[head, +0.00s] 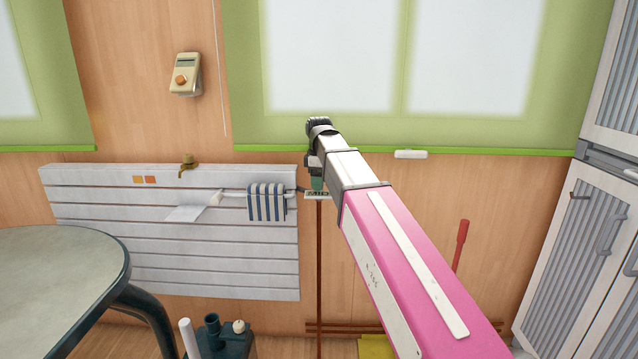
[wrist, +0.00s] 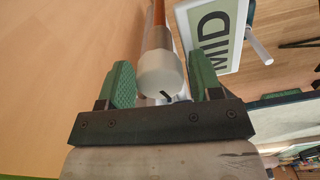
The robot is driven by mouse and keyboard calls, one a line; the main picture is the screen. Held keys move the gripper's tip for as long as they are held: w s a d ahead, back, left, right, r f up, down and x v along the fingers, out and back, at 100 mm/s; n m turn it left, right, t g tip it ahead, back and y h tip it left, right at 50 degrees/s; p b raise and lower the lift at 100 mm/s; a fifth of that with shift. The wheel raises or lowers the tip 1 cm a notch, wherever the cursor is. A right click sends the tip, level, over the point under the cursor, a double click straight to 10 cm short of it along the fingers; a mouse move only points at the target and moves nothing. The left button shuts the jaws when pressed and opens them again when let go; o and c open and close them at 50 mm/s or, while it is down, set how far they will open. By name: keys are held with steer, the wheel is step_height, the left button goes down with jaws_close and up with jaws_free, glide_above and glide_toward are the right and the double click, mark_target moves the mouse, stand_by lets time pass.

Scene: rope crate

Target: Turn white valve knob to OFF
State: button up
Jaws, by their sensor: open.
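The white valve knob (wrist: 160,75) sits between the two green finger pads of my open gripper (wrist: 161,84) in the wrist view. It has a short black mark on its near edge, and a brown pipe runs behind it. I see small gaps beside the knob, and cannot tell whether either pad touches it. A pale sign (wrist: 213,36) reading MID stands just right of the knob. In the head view my gripper (head: 317,181) points down right of the radiator, above the same sign (head: 317,195); the knob is hidden there.
A white slatted radiator (head: 180,262) with a striped towel (head: 266,203) on a rail is left of my gripper. A round table (head: 50,270) stands front left, a pale cabinet (head: 570,270) at right. A red handle (head: 461,245) stands right of my arm.

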steer(key=m, duration=0.4)
stand_by(0.3)
steer(key=shift+m, duration=0.6)
steer(key=m, duration=0.5)
steer(key=shift+r, duration=0.1)
